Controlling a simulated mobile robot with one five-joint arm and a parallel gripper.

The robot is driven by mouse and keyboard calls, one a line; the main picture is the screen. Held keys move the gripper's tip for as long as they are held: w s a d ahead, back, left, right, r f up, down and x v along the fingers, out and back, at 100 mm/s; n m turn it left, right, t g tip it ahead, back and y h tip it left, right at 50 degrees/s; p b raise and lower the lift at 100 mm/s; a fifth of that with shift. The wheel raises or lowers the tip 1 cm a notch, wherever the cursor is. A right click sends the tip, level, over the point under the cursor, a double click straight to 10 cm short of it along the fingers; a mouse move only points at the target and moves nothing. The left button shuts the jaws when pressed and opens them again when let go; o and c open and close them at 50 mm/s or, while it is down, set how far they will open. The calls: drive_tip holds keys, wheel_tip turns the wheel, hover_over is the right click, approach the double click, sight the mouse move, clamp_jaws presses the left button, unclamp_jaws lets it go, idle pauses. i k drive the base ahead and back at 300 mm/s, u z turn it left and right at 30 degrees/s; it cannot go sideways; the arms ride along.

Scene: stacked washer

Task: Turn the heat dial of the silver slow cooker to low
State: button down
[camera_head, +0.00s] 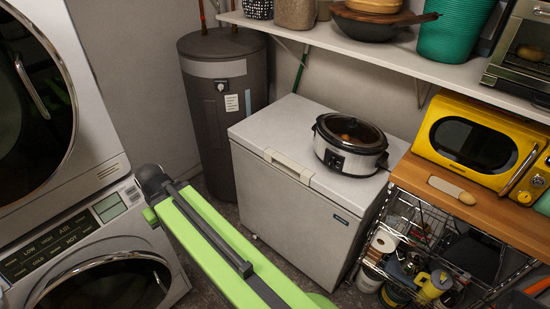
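The silver slow cooker (369,163) stands on the right part of the white chest freezer's lid (287,127). It has a black rim, dark side handles and an uncovered top with something brown inside. A dark round spot on its front is probably the heat dial (333,160). It is too small to read its setting. A green link of my arm crosses the lower middle, ending in a dark joint in front of the washer. My gripper cannot be made out, so its place relative to the cooker does not show.
Stacked washers (112,211) fill the left. A grey water heater (222,135) stands behind the freezer. On the right, a yellow microwave (425,147) sits on a wooden top (480,214) over a wire rack. A loaded white shelf (380,57) hangs above the cooker.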

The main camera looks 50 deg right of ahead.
sight(331, 163)
drive_tip(key=u, duration=2.2)
drive_tip(key=i, duration=0.25)
drive_tip(key=z, duration=2.35)
drive_tip(key=i, duration=0.55)
drive_tip(key=u, duration=0.15)
